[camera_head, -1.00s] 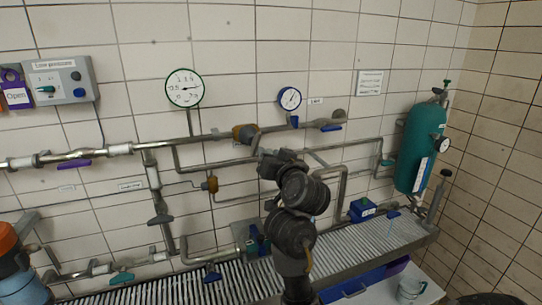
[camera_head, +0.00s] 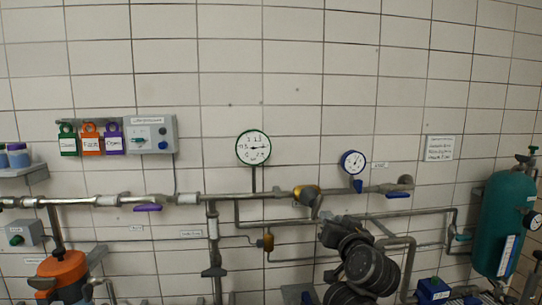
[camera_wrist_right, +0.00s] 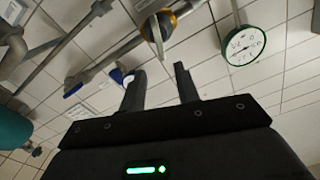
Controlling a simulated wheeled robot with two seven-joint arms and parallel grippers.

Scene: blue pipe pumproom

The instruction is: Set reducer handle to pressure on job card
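The reducer (camera_head: 307,192) is a brass-yellow body on the upper pipe, with a grey handle (camera_head: 317,207) slanting down from it. The round green-rimmed gauge (camera_head: 253,148) hangs above the pipe, left of the reducer; its needle points roughly right. The job card (camera_head: 439,148) is on the wall at right, its text too small to read. My right gripper (camera_head: 328,226) is just below the reducer, partly hidden by my own wrist. In the right wrist view its two fingers (camera_wrist_right: 160,82) are apart and empty, with the reducer handle (camera_wrist_right: 157,36) beyond their tips. My left gripper is out of view.
A small blue-rimmed gauge (camera_head: 354,162) and a blue lever (camera_head: 397,194) are right of the reducer. A purple lever (camera_head: 148,208) is at left. A control box (camera_head: 151,134) with hanging tags is on the wall. A teal cylinder (camera_head: 504,222) stands at right.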

